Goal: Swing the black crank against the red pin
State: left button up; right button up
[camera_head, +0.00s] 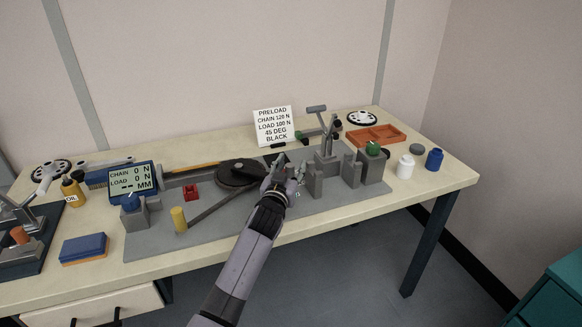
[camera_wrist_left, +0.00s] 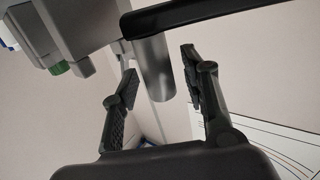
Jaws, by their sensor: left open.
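My left gripper (camera_head: 287,172) reaches in from the front, over the bench fixture just right of a dark round disc (camera_head: 238,172). In the left wrist view its two fingers (camera_wrist_left: 160,80) are open. A grey cylinder (camera_wrist_left: 156,70) hangs between them, with a gap on each side. A black bar (camera_wrist_left: 200,12) crosses above it and looks like part of the black crank; the gripper hides most of this place in the head view. My right gripper is not in view.
A grey bar runs from the disc toward a yellow cylinder (camera_head: 179,219). Grey upright blocks (camera_head: 314,180) stand close right of the gripper. A display (camera_head: 133,178) reads zero for chain and load. A sign (camera_head: 272,126) stands behind.

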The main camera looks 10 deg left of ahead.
pick_arm(q)
jog(key=shift+s, duration=0.2)
jog(key=s, duration=1.1)
jog(key=shift+s+a, duration=0.15)
jog(key=shift+s, duration=0.2)
